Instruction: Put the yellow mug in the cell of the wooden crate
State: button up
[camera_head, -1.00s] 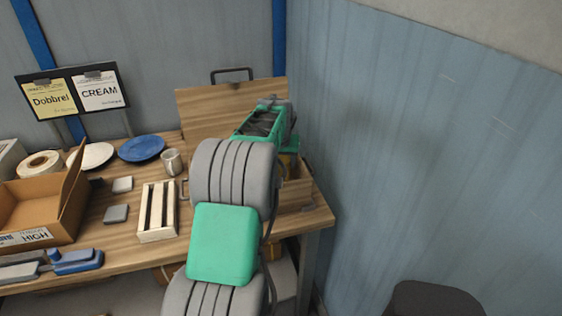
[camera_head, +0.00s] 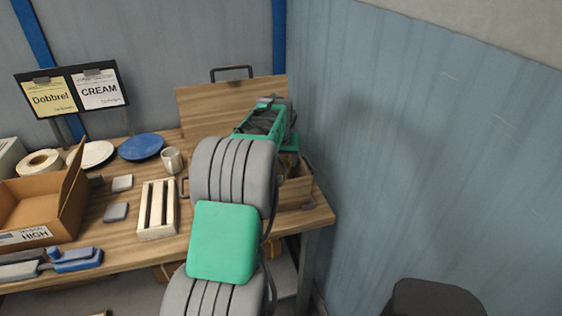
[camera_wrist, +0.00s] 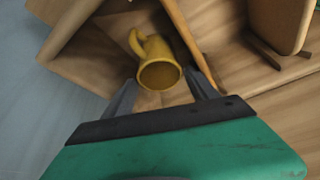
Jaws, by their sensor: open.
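The yellow mug (camera_wrist: 156,65) shows in the wrist view between wooden walls of the crate (camera_wrist: 85,60), its round rim towards the camera and its handle at the upper left. My gripper (camera_wrist: 161,92) is open, with one finger on each side of the mug's rim and visible gaps to it. The mug appears to be inside a cell; whether its base touches the floor I cannot tell. In the head view the wooden crate (camera_head: 297,192) stands at the table's right end, partly behind my arm. My fingers are hidden there.
A white-grey mug (camera_head: 172,161), a blue plate (camera_head: 141,147), a white plate (camera_head: 93,155) and a slatted wooden rack (camera_head: 158,210) stand left of my arm. A cardboard box (camera_head: 40,206) is further left. An upright wooden board (camera_head: 205,105) is behind; a blue wall is right.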

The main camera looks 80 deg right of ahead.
jog(key=w+b+v, duration=0.1)
jog(key=b+v, duration=0.1)
jog(key=v, duration=1)
jog(key=w+a+n+t, duration=0.1)
jog(key=w+a+n, duration=0.3)
jog(key=w+a, duration=0.85)
jog(key=w+a+f+n+t+y, duration=0.15)
jog(key=w+a+n, duration=0.25)
jog(key=w+a, duration=1)
jog(key=s+a+f+n+y, duration=0.1)
jog(key=s+a+f+n, duration=0.1)
jog(key=a, duration=0.8)
jog(key=s+a+f+n+y, duration=0.1)
jog(key=s+a+f+n, duration=0.1)
jog(key=a, duration=0.8)
jog(key=s+a+f+n+y, duration=0.1)
jog(key=a+f+n, duration=0.3)
jog(key=a, duration=0.7)
jog(key=shift+s+f+n, duration=0.15)
jog(key=shift+s+n, duration=0.15)
jog(key=shift+s, duration=0.3)
